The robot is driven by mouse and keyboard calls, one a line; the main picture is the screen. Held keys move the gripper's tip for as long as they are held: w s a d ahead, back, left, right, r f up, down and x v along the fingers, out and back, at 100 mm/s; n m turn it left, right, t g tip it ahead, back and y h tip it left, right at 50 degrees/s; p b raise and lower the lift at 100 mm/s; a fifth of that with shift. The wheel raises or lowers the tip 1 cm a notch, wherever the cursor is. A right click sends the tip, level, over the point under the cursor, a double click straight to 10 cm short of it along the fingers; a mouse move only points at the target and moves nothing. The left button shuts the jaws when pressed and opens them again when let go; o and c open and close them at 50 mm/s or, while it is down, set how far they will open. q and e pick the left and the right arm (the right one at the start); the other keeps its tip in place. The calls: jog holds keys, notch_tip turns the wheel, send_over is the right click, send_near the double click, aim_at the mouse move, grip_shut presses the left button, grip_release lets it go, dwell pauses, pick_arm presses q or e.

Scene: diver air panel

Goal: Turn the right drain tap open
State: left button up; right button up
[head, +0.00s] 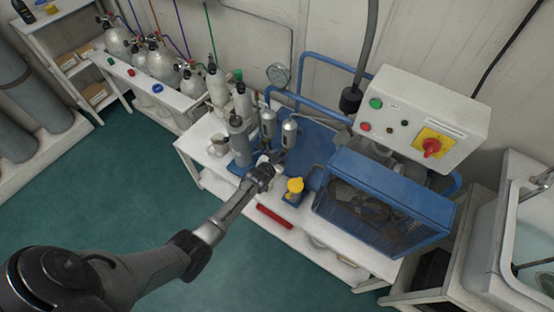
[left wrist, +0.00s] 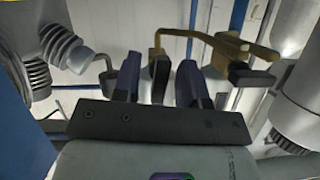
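My left gripper (head: 272,164) reaches over the white bench, at the foot of two small grey cylinders (head: 289,133). In the left wrist view its two dark fingers (left wrist: 160,80) are apart. A dark tap handle (left wrist: 159,70) on a brass rod shows between the fingers, with narrow gaps on both sides; I cannot tell whether either finger touches it. A second brass piece with a dark end (left wrist: 248,74) is just right of the fingers. Which of these is the right drain tap is not clear. In the head view the taps are too small or hidden by my gripper. My right gripper is out of view.
A yellow-topped item (head: 295,186) stands just right of the gripper. A blue caged machine (head: 385,205) and a control box with a red switch (head: 431,147) are to the right. A taller grey cylinder (head: 239,141) stands to the left.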

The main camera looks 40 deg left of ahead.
pick_arm(q)
jog(key=p+v, duration=0.4)
jog(key=v, duration=0.9)
jog(key=shift+s+r, duration=0.15)
jog(key=shift+s, duration=0.2)
